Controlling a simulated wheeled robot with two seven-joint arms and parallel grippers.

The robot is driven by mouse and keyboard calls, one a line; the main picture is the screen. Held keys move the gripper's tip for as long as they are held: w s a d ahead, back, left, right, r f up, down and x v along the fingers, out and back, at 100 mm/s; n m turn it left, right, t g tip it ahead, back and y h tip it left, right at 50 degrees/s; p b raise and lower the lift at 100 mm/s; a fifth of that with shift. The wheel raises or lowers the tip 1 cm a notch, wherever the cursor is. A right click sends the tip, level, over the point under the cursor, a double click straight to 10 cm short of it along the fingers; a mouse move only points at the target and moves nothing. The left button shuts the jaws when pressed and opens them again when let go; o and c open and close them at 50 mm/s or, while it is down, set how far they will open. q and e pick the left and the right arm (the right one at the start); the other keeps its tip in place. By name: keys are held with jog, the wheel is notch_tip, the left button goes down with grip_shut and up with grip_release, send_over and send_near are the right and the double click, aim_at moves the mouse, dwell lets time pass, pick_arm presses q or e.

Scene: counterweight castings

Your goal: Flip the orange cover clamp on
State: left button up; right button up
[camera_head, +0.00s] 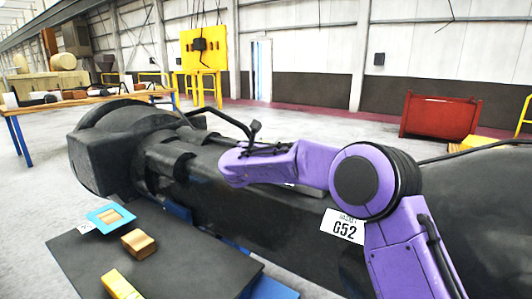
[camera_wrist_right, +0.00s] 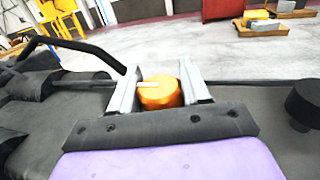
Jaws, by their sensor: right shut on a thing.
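The orange cover clamp (camera_wrist_right: 160,97) shows in the right wrist view as a rounded orange piece between two pale grey fingers. My right gripper (camera_wrist_right: 158,76) is shut on it, with one finger at each side. A short pale strip lies across the clamp's upper left. In the head view my purple right arm reaches left over the big dark casting (camera_head: 285,215), and its wrist hides the clamp and most of the gripper. My left gripper is not in view.
A bent black rod (camera_wrist_right: 95,47) rises left of the gripper. A dark board (camera_head: 175,265) at front left carries a blue square (camera_head: 98,222), a wooden block (camera_head: 138,243) and a yellow block (camera_head: 120,286). A red bin (camera_head: 440,116) stands behind; the floor between is clear.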

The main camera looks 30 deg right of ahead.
jog(key=shift+f, duration=0.3)
jog(key=o, duration=1)
jog(key=shift+c, duration=0.2)
jog(key=shift+d+r, duration=0.1)
jog(key=b+v, duration=0.3)
jog(key=v, duration=0.6)
jog(key=shift+s+a+b, duration=0.15)
jog(key=shift+a+b, duration=0.15)
jog(key=shift+s+a, duration=0.3)
jog(key=shift+a, duration=0.05)
